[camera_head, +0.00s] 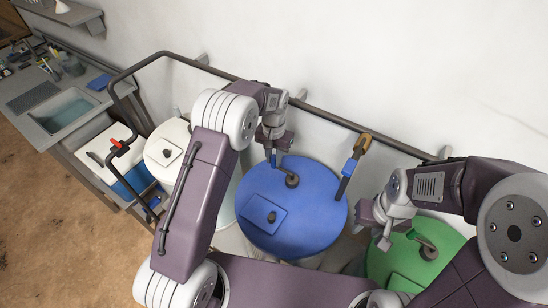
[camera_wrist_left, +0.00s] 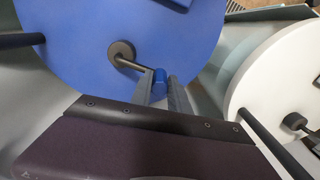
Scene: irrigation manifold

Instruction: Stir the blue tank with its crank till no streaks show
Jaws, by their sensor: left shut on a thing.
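The blue tank (camera_head: 315,215) stands in the middle of the head view, with a flat blue lid. A crank (camera_head: 292,181) with a dark round hub sits near the lid's back edge; its arm and blue grip also show in the left wrist view (camera_wrist_left: 160,76). My left gripper (camera_head: 273,153) is shut on the crank's blue grip, between its two fingers. A square hatch (camera_head: 263,215) on the lid looks closed; no liquid or streaks are visible. My right gripper (camera_head: 375,225) is open and empty, between the blue and green tanks.
A green tank (camera_head: 445,250) with a crank is at right, beside my right gripper. A white-lidded tank (camera_head: 168,148) is left of the blue one. A dark rail (camera_head: 315,107) runs behind, along the wall. A blue-and-brown lever (camera_head: 353,165) stands by the blue lid's right edge.

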